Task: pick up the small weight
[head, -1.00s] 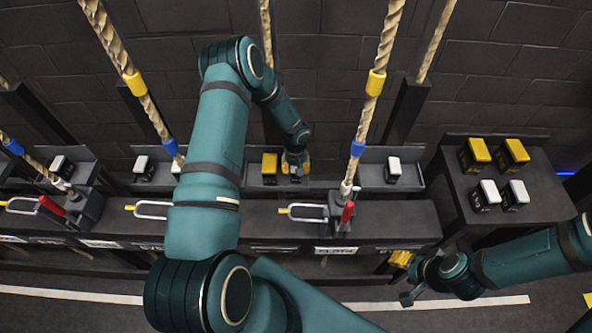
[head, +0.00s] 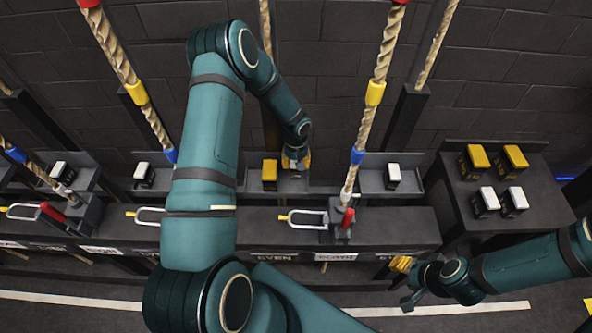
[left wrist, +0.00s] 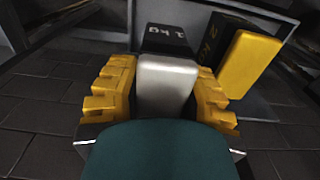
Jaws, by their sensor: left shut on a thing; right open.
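My left gripper (head: 296,162) reaches over the middle wall tray and is small in the head view. In the left wrist view its yellow fingers (left wrist: 165,100) are shut on a small dark weight with a silver top (left wrist: 168,78), marked with a kg label. A yellow-topped weight (left wrist: 250,65) stands close to the right of it; it also shows in the head view (head: 269,173). The held weight is mostly hidden by the gripper in the head view. My right gripper (head: 404,282) is open and empty at the lower right, below the bench front.
A side table (head: 535,215) at the right holds two yellow-topped and two silver-topped weights. Other silver-topped weights (head: 393,176) stand in trays. A bench (head: 400,225) with clamps (head: 305,219) runs in front. Ropes (head: 365,140) hang close right of my left gripper.

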